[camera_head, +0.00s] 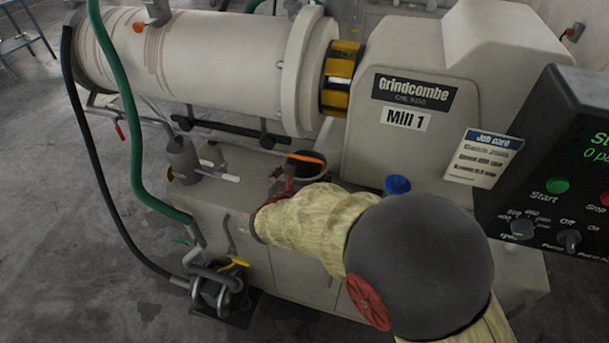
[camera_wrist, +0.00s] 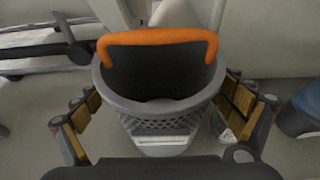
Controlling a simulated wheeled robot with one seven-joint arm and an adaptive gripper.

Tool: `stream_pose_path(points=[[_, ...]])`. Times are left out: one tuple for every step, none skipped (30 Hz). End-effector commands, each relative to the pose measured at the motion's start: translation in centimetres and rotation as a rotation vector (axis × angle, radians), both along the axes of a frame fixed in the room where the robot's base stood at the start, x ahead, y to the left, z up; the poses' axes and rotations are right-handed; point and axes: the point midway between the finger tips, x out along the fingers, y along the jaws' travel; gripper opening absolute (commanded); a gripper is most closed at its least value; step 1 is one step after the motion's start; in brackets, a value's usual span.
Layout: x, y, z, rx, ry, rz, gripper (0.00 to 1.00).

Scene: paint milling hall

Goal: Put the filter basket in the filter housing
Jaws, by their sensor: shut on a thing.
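The filter basket (camera_wrist: 165,108) is a dark grey cup with a perforated wall and an orange handle arched over its rim. It sits between the two yellow-padded fingers of my gripper (camera_wrist: 163,112), which are shut on its sides. In the head view the basket (camera_head: 306,160) shows as a round rim with the orange handle, above the front ledge of the mill. My gripper (camera_head: 283,192) is partly hidden there by my sleeved arm. A grey upright canister (camera_head: 183,158) with side pipes stands left of the basket; I cannot tell surely whether it is the filter housing.
The mill's drum (camera_head: 200,62) lies behind the ledge. A green hose (camera_head: 130,110) and a black hose (camera_head: 85,130) run down at the left to a pump (camera_head: 215,290) on the floor. A blue cap (camera_head: 397,185) and a control panel (camera_head: 560,180) are at right.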

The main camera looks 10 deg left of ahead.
Motion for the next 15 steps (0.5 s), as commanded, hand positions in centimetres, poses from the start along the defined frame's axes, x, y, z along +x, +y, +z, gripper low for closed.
stream_pose_path(points=[[0.03, 0.03, -0.13, 0.001, -0.002, 0.000, 0.34], [0.03, 0.03, -0.24, 0.001, -0.002, 0.000, 0.34], [-0.02, -0.02, -0.33, -0.001, 0.001, 0.000, 0.96], [-0.02, -0.02, -0.30, -0.001, 0.001, 0.000, 0.98], [-0.02, -0.02, -0.28, -0.001, 0.001, 0.000, 1.00], [-0.02, -0.02, -0.27, -0.001, 0.001, 0.000, 1.00], [-0.02, -0.02, -0.27, -0.001, 0.000, 0.000, 1.00], [-0.02, -0.02, -0.27, -0.001, 0.000, 0.000, 1.00], [-0.02, -0.02, -0.27, -0.001, 0.000, 0.000, 1.00], [-0.02, -0.02, -0.27, -0.001, 0.001, 0.000, 1.00], [-0.02, -0.02, -0.27, -0.001, 0.001, 0.000, 1.00], [-0.02, -0.02, -0.27, -0.001, 0.001, 0.000, 1.00], [-0.01, -0.02, -0.27, -0.001, 0.000, 0.000, 1.00], [-0.01, -0.02, -0.27, -0.001, 0.000, 0.000, 1.00], [-0.02, -0.01, -0.21, -0.001, 0.000, 0.000, 1.00]])
